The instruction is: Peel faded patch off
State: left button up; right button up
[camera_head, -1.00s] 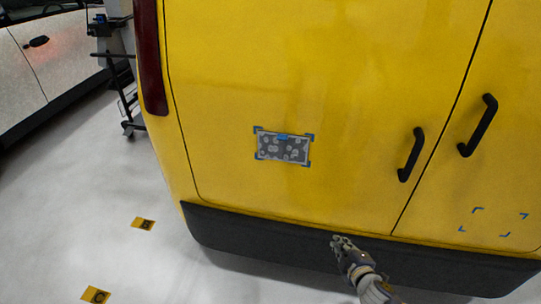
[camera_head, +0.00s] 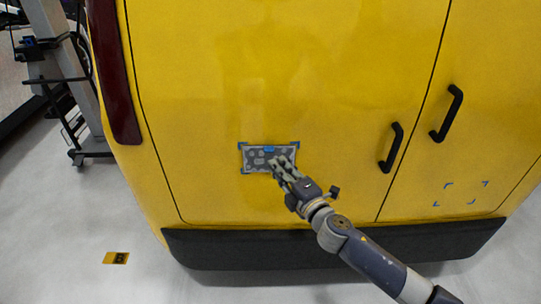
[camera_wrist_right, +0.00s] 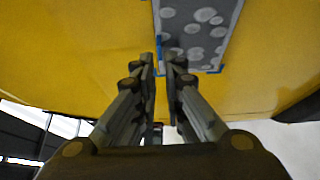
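The faded patch (camera_head: 256,162) is a grey rectangle with pale spots, flat on the yellow van door, with blue corner marks around it and a small blue tab (camera_head: 269,149) at its upper edge. My right gripper (camera_head: 283,164) is at the patch's lower right part and covers some of it. In the right wrist view the patch (camera_wrist_right: 200,28) lies just beyond the fingertips. The right fingers (camera_wrist_right: 161,60) are partly open with a narrow, empty gap. Contact with the patch cannot be told. My left gripper is not in view.
The yellow van door (camera_head: 290,70) has two black handles (camera_head: 391,148) to the right of the patch. Empty blue corner marks (camera_head: 462,194) lie at lower right. A dark bumper (camera_head: 250,248) runs below. A stand (camera_head: 62,90) is at left, and a yellow floor marker (camera_head: 116,258) lies on the clear floor.

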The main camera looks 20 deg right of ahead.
aim_at(266, 152)
jog(key=x, duration=0.5)
jog(key=shift+w, duration=0.1)
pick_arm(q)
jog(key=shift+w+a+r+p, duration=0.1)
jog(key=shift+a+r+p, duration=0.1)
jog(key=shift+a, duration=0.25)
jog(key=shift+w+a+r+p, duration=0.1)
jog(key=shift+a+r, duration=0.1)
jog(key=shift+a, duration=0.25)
pick_arm(e)
jog(key=shift+w+a, duration=0.2)
jog(key=shift+w, duration=0.4)
grip_shut()
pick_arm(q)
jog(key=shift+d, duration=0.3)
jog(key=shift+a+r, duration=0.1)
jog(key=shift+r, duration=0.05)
pick_arm(e)
jog(key=shift+s+a, duration=0.15)
jog(key=shift+s, duration=0.55)
pick_arm(q)
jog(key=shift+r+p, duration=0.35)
jog(key=shift+p, duration=0.15)
pick_arm(e)
jog(key=s+a, duration=0.2)
jog(key=s, duration=0.4)
jog(key=shift+s, duration=0.3)
